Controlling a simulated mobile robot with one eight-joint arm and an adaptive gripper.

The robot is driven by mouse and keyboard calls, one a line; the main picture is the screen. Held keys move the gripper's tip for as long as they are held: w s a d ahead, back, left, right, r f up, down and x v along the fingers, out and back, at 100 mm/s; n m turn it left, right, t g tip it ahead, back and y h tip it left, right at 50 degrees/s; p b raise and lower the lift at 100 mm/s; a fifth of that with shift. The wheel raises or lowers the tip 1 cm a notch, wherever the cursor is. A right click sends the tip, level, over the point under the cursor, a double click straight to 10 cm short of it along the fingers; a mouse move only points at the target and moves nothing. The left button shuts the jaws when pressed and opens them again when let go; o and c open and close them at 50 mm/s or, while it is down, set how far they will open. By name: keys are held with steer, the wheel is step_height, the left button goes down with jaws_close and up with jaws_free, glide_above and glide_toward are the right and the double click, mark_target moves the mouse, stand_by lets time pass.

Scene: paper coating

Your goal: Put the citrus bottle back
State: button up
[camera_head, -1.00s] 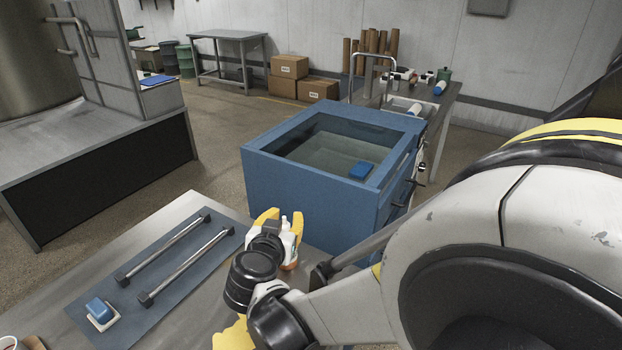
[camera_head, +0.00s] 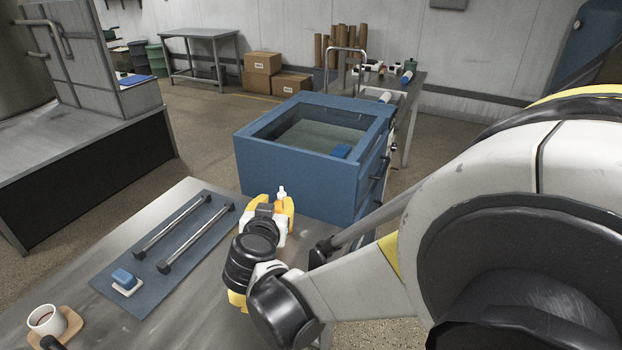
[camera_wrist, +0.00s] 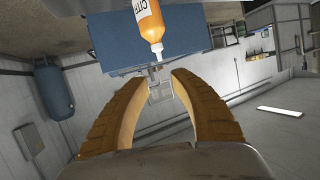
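The citrus bottle is orange with a white label and a pale nozzle; in the wrist view it (camera_wrist: 150,27) is at the top, its nozzle pointing down in the picture, just past my fingertips. In the head view only its white top (camera_head: 282,192) shows clearly, by the yellow fingers at the table's far right; its lower body is hidden. My gripper (camera_head: 276,203) has its fingers apart, and the wrist view shows the gap between them (camera_wrist: 161,76) empty. Whether the bottle rests on the table cannot be told.
A blue tank (camera_head: 285,183) stands just beyond the bottle. The metal table (camera_head: 190,300) holds a dark mat (camera_head: 160,280) with two rods and a blue-and-white block (camera_head: 125,279), and a cup (camera_head: 45,318) on a coaster. A back table holds several bottles.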

steer(key=s+d+r+g+h, duration=0.1)
steer(key=s+d+g, duration=0.1)
steer(key=d, duration=0.8)
steer(key=s+d+r+g+h, duration=0.1)
steer(key=s+d+r+g, duration=0.15)
steer(key=d, duration=0.75)
steer(key=s+d+f+g+y, duration=0.1)
steer(key=s+d, duration=0.4)
steer(key=s, duration=0.4)
steer(key=s+d+f+g, duration=0.1)
steer(key=s+d+f, duration=0.1)
steer(key=s+d, duration=0.3)
steer(key=s, duration=0.4)
steer(key=shift+d+n+g+y, duration=0.35)
steer(key=shift+n+y, duration=0.05)
steer(key=shift+s, duration=0.1)
